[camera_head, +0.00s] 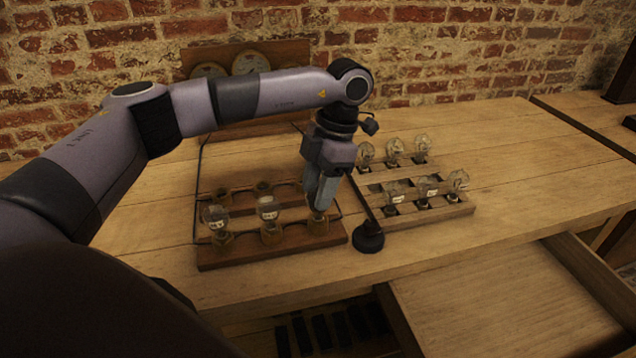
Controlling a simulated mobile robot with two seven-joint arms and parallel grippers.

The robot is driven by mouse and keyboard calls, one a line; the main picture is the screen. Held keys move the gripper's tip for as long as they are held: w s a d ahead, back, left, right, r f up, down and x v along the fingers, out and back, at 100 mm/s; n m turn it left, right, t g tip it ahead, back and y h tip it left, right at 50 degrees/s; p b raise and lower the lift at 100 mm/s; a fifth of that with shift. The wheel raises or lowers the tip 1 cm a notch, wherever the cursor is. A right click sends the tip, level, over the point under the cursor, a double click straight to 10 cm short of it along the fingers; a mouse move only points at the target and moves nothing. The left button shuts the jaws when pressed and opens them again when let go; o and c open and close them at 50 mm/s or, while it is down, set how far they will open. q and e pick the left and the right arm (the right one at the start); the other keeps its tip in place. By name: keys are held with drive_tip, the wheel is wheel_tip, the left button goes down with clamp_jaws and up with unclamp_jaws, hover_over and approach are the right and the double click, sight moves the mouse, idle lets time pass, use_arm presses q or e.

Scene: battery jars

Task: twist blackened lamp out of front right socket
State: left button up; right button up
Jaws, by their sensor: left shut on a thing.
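My left gripper (320,202) points down over the front right socket (317,224) of the wooden lamp board (270,252). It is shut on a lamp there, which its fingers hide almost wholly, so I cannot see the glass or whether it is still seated. The front left socket holds a clear lamp (216,217), and the front middle socket holds another lamp (267,208). The back row sockets (263,189) look empty, and the back right one is hidden behind my gripper. My right gripper is not in view.
A wooden rack (455,212) with several labelled lamps stands to the right. A black round-based post (368,238) stands between board and rack. A panel with round dials (250,62) is behind my arm. A drawer (490,300) is open at the front. The right of the table is clear.

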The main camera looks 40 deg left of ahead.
use_arm(q)
drive_tip(key=shift+r, duration=0.25)
drive_tip(key=shift+r+p, duration=0.85)
drive_tip(key=shift+p, duration=0.05)
drive_tip(key=shift+r, duration=0.25)
drive_tip(key=shift+r+p, duration=2.05)
drive_tip(key=shift+r, duration=0.35)
